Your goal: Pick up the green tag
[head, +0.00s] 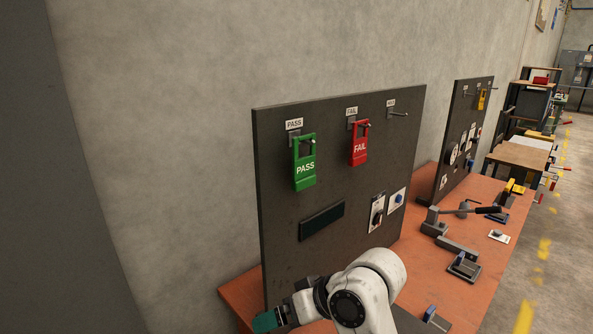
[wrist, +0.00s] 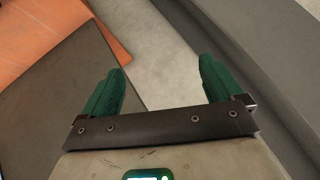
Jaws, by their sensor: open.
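The green tag (head: 305,168), lettered PASS, hangs from a peg under a PASS label on the dark upright board (head: 330,200) in the head view. My gripper's two green fingers (wrist: 160,85) are open and empty in the wrist view. In the head view my gripper (head: 268,319) is at the bottom, below the tag and well apart from it, partly cut off by the frame edge. The tag is not in the wrist view.
A red FAIL tag (head: 359,144) hangs to the right of the green one. A bare peg (head: 398,113) is further right. An orange bench (head: 408,262) carries several clamps. A second board (head: 461,140) stands behind on the right.

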